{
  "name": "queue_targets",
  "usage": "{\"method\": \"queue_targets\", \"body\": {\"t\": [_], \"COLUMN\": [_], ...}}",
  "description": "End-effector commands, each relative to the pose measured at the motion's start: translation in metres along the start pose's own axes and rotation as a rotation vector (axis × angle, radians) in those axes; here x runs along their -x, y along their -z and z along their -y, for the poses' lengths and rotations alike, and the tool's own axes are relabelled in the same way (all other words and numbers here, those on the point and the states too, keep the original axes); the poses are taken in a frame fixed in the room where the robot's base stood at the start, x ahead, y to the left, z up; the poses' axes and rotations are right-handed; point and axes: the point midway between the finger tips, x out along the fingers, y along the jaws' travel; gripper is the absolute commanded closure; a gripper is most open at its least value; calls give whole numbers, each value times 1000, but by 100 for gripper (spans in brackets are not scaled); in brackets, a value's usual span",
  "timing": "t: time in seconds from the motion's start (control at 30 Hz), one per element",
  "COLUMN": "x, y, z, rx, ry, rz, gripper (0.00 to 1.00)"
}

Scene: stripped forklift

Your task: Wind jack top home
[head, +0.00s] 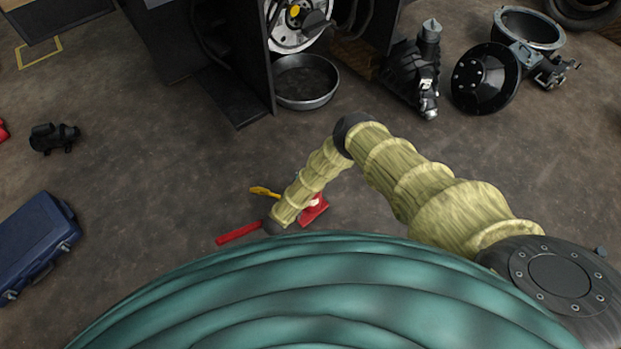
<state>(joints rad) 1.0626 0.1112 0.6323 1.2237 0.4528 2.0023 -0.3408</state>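A red jack (314,211) sits on the floor at the middle of the head view, partly hidden behind my sleeved forearm. A pale patch shows on its top, but I cannot make out how far that top is wound. A red bar (238,233) lies to the left of my arm's dark end. A small yellow piece (264,191) shows just above the bar; whether either joins the jack is hidden. My arm reaches down to this spot. My gripper's fingers are hidden behind my arm and my teal-covered body, so their hold on anything cannot be seen.
The stripped forklift stands at the top, with a metal pan (305,82) beneath its wheel hub (299,20). Dark machine parts (486,78) lie at the upper right. A blue case (36,248) and a small black part (54,137) lie at left. The floor between is clear.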

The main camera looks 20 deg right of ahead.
Motion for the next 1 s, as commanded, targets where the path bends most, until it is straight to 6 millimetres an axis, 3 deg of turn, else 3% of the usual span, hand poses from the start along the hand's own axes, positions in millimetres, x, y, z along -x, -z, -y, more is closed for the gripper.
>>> {"method": "queue_targets", "body": {"t": [0.47,1.0], "x": [8,66], "y": [-1,-1], "z": [1,1], "rx": [1,1], "ry": [4,5], "rz": [4,3], "gripper": [37,37]}}
